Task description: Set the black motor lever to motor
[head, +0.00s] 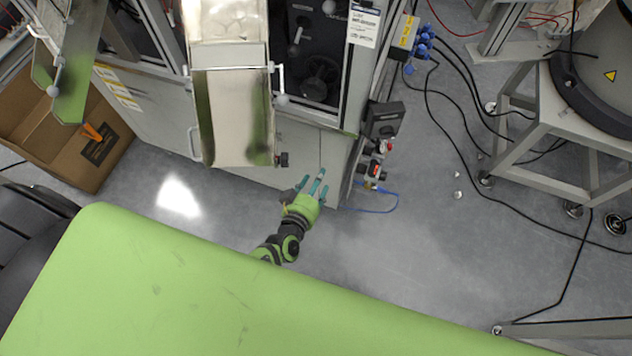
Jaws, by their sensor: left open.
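The grey machine cabinet (160,120) stands at the top of the head view. A black box (384,119) sits on its right side, and a small black knob (283,159) shows by the lower corner of the metal chute. I cannot tell which black part is the motor lever, and no motor marking is readable. My left gripper (316,184) is open and empty, with its teal fingers pointing toward the cabinet's lower front. It is below and to the right of the knob and left of the black box, apart from both in the picture. My right gripper is not in view.
A metal chute (235,120) juts from the cabinet. Red-and-black air fittings (378,160) and a blue hose (380,209) are at the cabinet's right. A cardboard box (45,130) is at left. Black cables and a wheeled frame (540,140) are at right. Middle-right floor is mostly clear.

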